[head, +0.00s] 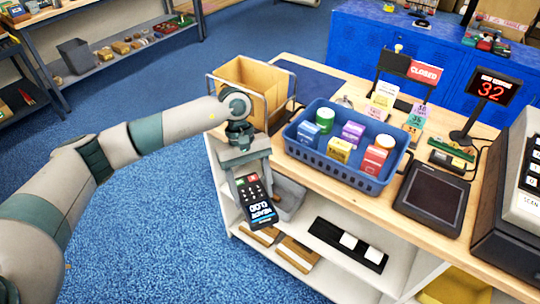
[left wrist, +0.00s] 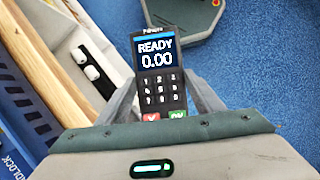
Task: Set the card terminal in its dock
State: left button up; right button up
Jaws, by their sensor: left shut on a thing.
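The card terminal (head: 257,200) is a dark handset with a keypad and a lit screen. My left gripper (head: 250,178) is shut on it, holding it in the air off the counter's front left edge, screen end hanging down. In the left wrist view the terminal (left wrist: 158,70) sits between the two fingers (left wrist: 163,100), and its screen reads READY 0.00. I cannot pick out the dock for certain; a small dark device with a cable (head: 447,161) lies on the counter's right side. My right gripper is not in view.
A blue basket (head: 340,178) of small boxes and tubs stands on the counter, right of my left gripper. A cardboard carton (head: 252,75) is behind the gripper. A flat dark pad (head: 432,198) and a display reading 32 (head: 492,87) are at the right. Shelves lie below the counter.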

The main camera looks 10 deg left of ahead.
pick_arm(q)
jog(key=s+a+f+m+y+b, duration=0.2)
jog(key=s+a+f+m+b, duration=0.1)
jog(key=s+f+m, duration=0.4)
jog(key=s+a+f, duration=0.1)
jog(key=s+f, duration=0.1)
jog(key=s, duration=0.2)
jog(key=shift+s+g+y+b, duration=0.3)
jog(key=shift+y+b, duration=0.05)
jog(key=shift+y, duration=0.05)
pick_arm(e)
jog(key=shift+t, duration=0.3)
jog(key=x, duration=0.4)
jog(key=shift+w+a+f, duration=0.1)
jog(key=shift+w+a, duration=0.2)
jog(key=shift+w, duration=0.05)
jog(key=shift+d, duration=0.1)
